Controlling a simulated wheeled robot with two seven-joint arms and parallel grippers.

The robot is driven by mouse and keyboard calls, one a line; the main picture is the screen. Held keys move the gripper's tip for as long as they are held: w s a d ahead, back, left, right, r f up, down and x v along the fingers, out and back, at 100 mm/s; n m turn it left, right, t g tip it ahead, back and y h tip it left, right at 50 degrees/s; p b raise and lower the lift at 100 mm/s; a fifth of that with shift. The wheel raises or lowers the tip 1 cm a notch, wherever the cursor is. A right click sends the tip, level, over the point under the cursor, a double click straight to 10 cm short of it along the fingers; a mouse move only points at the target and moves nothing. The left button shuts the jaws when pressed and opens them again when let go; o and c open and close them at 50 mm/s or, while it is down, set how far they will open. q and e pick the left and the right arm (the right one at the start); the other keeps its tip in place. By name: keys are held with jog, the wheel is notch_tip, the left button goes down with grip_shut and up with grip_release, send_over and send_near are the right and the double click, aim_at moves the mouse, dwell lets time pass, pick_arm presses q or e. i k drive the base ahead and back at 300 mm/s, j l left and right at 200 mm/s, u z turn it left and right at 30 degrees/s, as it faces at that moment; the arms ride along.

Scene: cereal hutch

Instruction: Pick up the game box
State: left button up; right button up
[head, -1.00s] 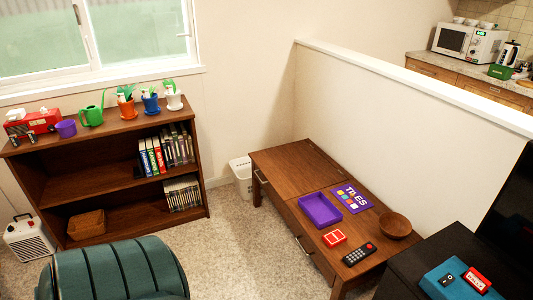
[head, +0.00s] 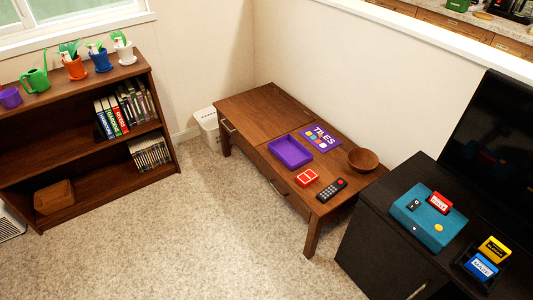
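A purple open box (head: 290,152) lies on the wooden coffee table (head: 255,110), its inside showing and seemingly empty. A flat purple piece marked TILES (head: 320,137), with coloured squares on it, lies just behind it to the right. It looks like the box's lid. A red card-like box (head: 306,177) lies in front of the purple box, apart from it. Neither of my grippers is in view.
A dark remote (head: 331,190) and a brown bowl (head: 363,160) share the table. A black cabinet (head: 400,255) with a teal box (head: 428,216) stands to the right. A bookshelf (head: 80,185) stands left. The carpet between is clear.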

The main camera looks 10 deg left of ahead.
aim_at(288, 149)
jog(key=i+j+z, duration=0.95)
jog(key=i+j, duration=0.3)
jog(key=j, duration=0.3)
